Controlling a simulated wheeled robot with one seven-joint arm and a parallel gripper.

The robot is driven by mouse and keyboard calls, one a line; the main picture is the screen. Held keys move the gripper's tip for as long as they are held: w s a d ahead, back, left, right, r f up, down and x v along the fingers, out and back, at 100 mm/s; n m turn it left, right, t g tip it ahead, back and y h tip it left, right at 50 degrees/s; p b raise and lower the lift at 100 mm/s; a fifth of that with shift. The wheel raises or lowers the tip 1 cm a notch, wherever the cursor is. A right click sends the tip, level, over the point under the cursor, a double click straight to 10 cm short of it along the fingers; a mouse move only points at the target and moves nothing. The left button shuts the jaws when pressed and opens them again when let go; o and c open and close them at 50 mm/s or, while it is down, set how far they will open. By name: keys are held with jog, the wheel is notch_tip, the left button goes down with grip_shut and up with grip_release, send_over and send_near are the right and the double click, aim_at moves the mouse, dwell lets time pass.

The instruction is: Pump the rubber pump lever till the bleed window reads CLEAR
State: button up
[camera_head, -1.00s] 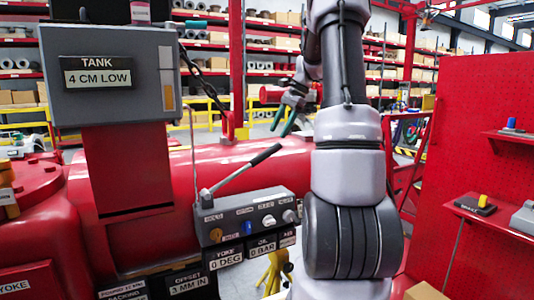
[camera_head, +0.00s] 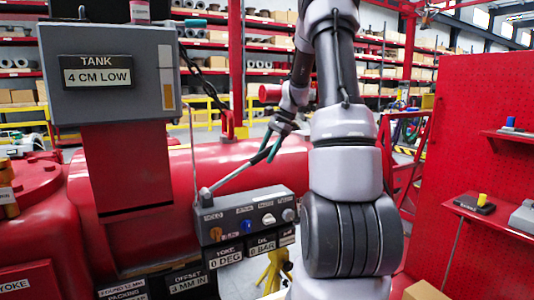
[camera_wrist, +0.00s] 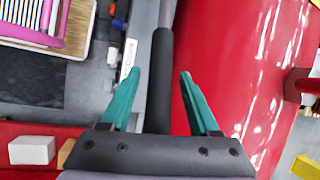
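The pump lever (camera_head: 228,178) slopes up to the right from the left end of a grey pump box (camera_head: 247,214). My gripper (camera_head: 266,156) is at the lever's upper end in the head view and partly hides it. In the wrist view, the black lever grip (camera_wrist: 161,75) lies between the two teal fingers of my gripper (camera_wrist: 160,73). The fingers are apart, with gaps on both sides of the grip. Displays read TANK 4 CM LOW (camera_head: 98,77), YOKE 0 DEG (camera_head: 226,256) and 0 BAR (camera_head: 262,247). I cannot make out a bleed window reading.
Orange, blue and white knobs line the pump box front. A large red cylinder (camera_head: 285,168) lies behind it. The grey tank display housing (camera_head: 110,40) stands at left. A red pegboard (camera_head: 490,90) with small shelves is at right. A pink-framed rack (camera_wrist: 45,25) shows in the wrist view.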

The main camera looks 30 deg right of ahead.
grip_shut()
dwell(1.2)
